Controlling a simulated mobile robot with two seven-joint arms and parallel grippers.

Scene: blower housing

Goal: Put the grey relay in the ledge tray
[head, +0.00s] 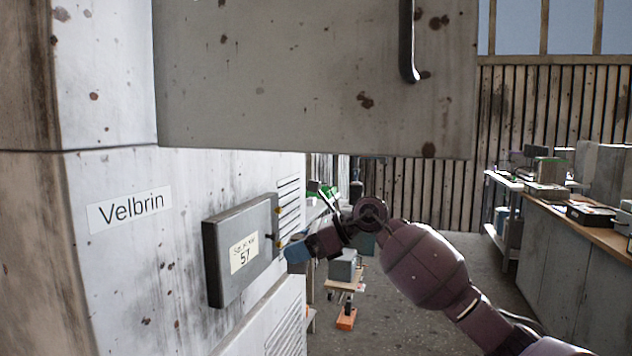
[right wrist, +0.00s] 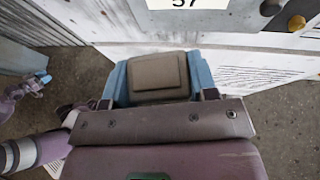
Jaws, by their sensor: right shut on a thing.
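My right gripper (head: 297,253) has blue fingertips and is in front of the white housing, just right of the grey box marked 57. In the right wrist view, its blue fingers (right wrist: 117,84) are shut on a grey-brown block, the grey relay (right wrist: 158,76). The relay is held off any surface, below the 57 label in that view. I cannot make out the relay in the head view. A purple arm with a blue tip, seemingly my left gripper (right wrist: 42,77), shows small at the left of the wrist view; its jaws are unclear. I cannot identify the ledge tray in either view.
The grey box (head: 240,250) juts from the housing (head: 110,270) marked Velbrin. A large rust-spotted panel (head: 300,80) hangs overhead, with a dark handle (head: 407,45). A cluttered workbench (head: 570,205) stands at right.

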